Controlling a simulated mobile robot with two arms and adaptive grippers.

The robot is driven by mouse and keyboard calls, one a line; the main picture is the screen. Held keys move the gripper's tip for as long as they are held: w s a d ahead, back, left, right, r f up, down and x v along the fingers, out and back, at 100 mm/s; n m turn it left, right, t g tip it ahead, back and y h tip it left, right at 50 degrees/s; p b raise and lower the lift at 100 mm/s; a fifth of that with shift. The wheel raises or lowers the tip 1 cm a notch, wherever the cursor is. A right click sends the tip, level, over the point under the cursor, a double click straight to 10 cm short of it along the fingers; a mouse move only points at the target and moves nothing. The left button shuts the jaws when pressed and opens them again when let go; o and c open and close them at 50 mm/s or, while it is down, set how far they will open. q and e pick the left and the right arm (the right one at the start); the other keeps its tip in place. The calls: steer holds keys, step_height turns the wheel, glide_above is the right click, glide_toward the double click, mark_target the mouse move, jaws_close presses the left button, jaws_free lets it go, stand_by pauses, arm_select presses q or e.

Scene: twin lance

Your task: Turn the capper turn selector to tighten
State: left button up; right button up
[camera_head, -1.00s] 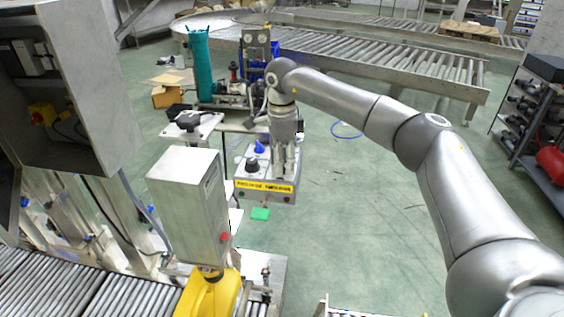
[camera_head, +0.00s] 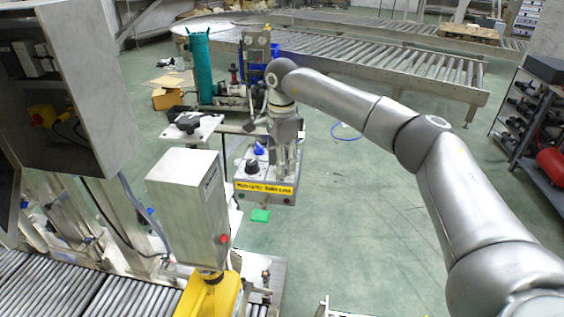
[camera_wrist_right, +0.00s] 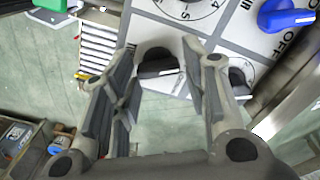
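The control box (camera_head: 266,190) carries a yellow label strip and several knobs on its top panel. My right gripper (camera_head: 285,168) points down over the right part of this panel. In the right wrist view the gripper (camera_wrist_right: 160,62) is open, with a black selector knob (camera_wrist_right: 157,66) between its fingertips; I cannot tell whether they touch it. A second black knob (camera_wrist_right: 240,82) sits just right of the right finger, partly hidden. I cannot read which knob is the capper turn selector. My left gripper is not in view.
A blue knob (camera_wrist_right: 288,17) marked OFF sits at the panel's upper right, and a numbered dial (camera_wrist_right: 185,6) at its top. A grey metal housing (camera_head: 188,205) stands in front left of the box. The floor (camera_head: 360,230) to the right is clear.

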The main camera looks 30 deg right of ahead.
steer(key=shift+o, duration=1)
step_height(320, 180, up, 12)
steer(key=shift+s+f, duration=0.1)
steer(key=shift+f, duration=0.05)
